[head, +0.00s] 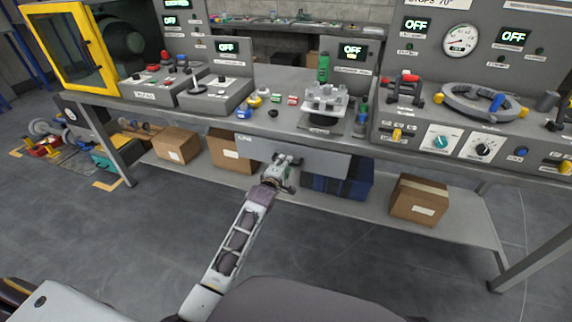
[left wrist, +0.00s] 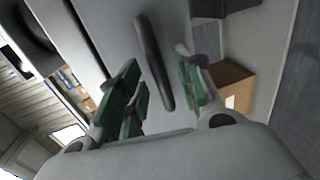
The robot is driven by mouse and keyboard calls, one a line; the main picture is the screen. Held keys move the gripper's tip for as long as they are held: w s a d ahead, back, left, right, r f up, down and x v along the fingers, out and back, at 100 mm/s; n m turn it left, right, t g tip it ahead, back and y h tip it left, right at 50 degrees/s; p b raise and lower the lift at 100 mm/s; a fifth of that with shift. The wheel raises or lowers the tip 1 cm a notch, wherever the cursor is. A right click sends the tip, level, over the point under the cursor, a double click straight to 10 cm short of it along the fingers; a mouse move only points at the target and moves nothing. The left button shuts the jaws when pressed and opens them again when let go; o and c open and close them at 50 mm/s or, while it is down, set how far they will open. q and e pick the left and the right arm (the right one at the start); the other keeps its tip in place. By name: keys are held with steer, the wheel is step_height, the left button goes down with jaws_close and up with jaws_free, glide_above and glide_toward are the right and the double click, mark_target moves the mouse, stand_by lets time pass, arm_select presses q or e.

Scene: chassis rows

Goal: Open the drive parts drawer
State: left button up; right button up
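The drawer (head: 325,164) has a plain grey front with a small label at its upper left, and hangs under the middle of the workbench. It looks closed. In the left wrist view its front (left wrist: 112,22) carries a dark bar handle (left wrist: 154,62). My left gripper (head: 283,162) is at the drawer front in the head view and covers the handle there. In the left wrist view the green-padded fingers of my left gripper (left wrist: 158,60) are apart, one on each side of the handle, with gaps visible. My right gripper is in neither view.
The workbench (head: 215,117) holds a grey fixture (head: 325,100), a green bottle (head: 323,68) and control panels. On the lower shelf are cardboard boxes (head: 418,199) and a blue crate (head: 358,185). The floor in front of the drawer is clear apart from my arm.

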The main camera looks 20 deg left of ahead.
arm_select(q)
steer(key=shift+x, duration=1.15)
jaws_close()
